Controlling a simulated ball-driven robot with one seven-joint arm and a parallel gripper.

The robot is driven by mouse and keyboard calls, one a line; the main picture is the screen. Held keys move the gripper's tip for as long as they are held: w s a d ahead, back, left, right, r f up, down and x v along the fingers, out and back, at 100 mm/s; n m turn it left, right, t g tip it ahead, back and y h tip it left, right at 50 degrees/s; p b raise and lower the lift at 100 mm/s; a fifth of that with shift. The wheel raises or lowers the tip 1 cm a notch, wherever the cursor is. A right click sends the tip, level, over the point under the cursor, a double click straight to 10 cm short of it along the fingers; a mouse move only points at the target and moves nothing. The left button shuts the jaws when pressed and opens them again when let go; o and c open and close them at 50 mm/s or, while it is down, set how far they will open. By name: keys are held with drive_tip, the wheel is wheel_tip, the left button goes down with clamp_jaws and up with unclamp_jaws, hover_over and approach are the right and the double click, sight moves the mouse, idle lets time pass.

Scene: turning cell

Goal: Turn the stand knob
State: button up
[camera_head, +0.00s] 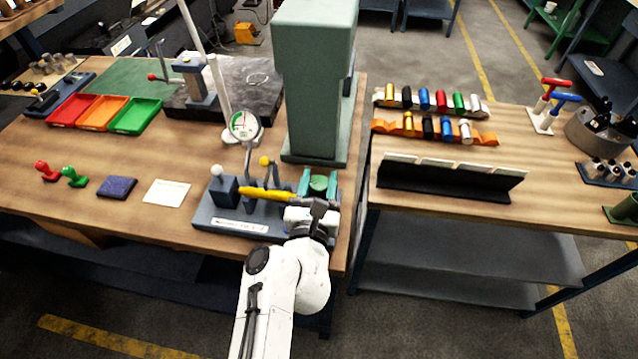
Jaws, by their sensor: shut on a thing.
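My gripper (319,182) is at the right end of a blue-grey control stand (210,214) near the front right of the wooden bench. Its two teal fingers lie on either side of a round green knob, which I take to be the stand knob (318,184). The gripper is shut on this knob. The knob's lower part and the stand's right end are hidden behind my wrist. A yellow-handled lever (266,194) lies just left of my gripper. Levers with a white ball (216,171) and a yellow ball (264,161) rise from the stand.
A round gauge (245,125) on a post stands behind the levers. A tall green machine column (315,80) stands close behind my gripper. Red, orange and green trays (136,116) are at the back left. Across a gap, the right bench (545,195) holds racks of coloured cylinders (440,100).

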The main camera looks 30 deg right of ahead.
drive_tip(key=m+g+h+b, duration=0.2)
drive_tip(key=f+m+g+h+b, duration=0.1)
drive_tip(key=g+h+b, duration=0.1)
drive_tip(key=shift+a+m, duration=0.1)
drive_tip(key=shift+m, duration=0.3)
drive_tip(key=m+g+h+b, duration=0.2)
drive_tip(key=g+b, duration=0.1)
drive_tip(key=b, duration=0.2)
drive_tip(key=shift+f+m+g, duration=0.15)
drive_tip(key=shift+m+g, duration=0.15)
drive_tip(key=shift+g, duration=0.1)
drive_tip(key=m+g+b, duration=0.1)
drive_tip(key=g+b, duration=0.1)
drive_tip(key=m+g+h+b, duration=0.1)
drive_tip(key=m+g+b, duration=0.1)
drive_tip(key=shift+r+b, duration=0.2)
drive_tip(key=shift+b, duration=0.2)
drive_tip(key=shift+r+m+g+h+b, duration=0.15)
drive_tip(key=shift+m+g+b, duration=0.4)
drive_tip(key=shift+g, duration=0.35)
drive_tip(key=shift+r+m+g+h+b, duration=0.15)
drive_tip(key=shift+m+g+b, duration=0.35)
drive_tip(key=shift+g, duration=0.4)
drive_tip(key=o, duration=1)
drive_tip(key=shift+c, duration=0.2)
drive_tip(key=shift+r, duration=0.1)
drive_tip(key=a+b, duration=0.2)
drive_tip(key=a, duration=0.8)
drive_tip(key=shift+w+a, duration=0.3)
drive_tip(key=shift+a, duration=0.1)
